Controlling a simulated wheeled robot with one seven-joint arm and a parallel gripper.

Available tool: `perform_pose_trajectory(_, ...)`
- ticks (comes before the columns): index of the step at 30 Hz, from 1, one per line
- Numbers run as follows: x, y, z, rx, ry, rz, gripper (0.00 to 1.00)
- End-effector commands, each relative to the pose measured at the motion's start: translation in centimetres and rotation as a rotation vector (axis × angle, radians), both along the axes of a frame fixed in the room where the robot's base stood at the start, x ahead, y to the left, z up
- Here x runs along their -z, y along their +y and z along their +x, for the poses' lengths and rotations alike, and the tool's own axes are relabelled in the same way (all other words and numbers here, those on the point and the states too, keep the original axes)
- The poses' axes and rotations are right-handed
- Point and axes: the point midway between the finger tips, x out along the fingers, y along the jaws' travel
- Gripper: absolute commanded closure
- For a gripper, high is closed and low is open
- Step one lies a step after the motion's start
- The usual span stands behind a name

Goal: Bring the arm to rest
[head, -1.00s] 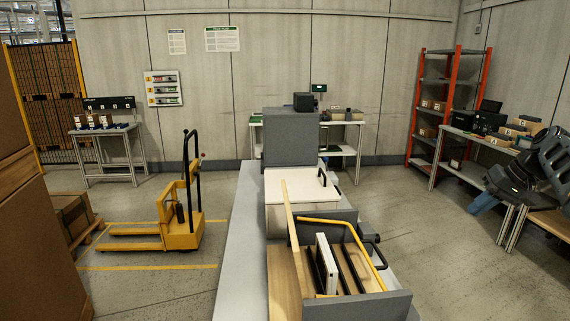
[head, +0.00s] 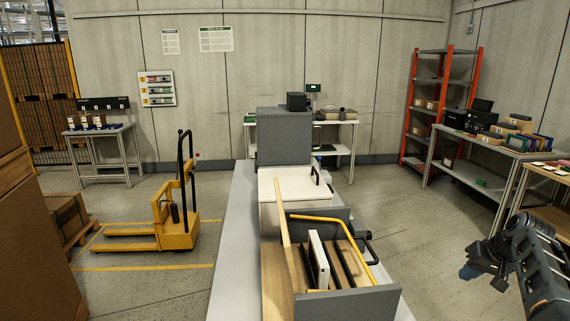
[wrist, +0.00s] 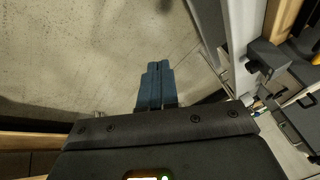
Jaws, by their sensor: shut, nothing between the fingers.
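My arm reaches in from the right edge of the head view, with my gripper (head: 468,272) low at the right, over bare floor. In the wrist view the blue fingers of my gripper (wrist: 155,82) lie side by side, shut, with nothing held between them. The wrist view shows mostly floor beyond the fingertips. The gripper touches nothing that I can see.
A grey bench (head: 228,275) in the middle carries a cabinet with an open drawer (head: 350,300). A workbench (head: 470,165) with boxes and an orange-framed shelf (head: 411,105) stand at right. A yellow pallet truck (head: 178,228) stands left. Floor right of the bench is clear.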

Motion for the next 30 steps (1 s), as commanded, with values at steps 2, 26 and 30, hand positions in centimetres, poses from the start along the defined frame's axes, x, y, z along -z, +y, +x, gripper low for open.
perform_pose_trajectory(2,4.2,0.5,-2.2,0.021,0.0,-0.049,1.0)
perform_pose_trajectory(26,19.2,10.1,-27.0,-0.002,-0.246,-0.469,1.0)
perform_pose_trajectory(30,18.3,13.0,-31.7,-0.038,-0.316,-0.504,1.0)
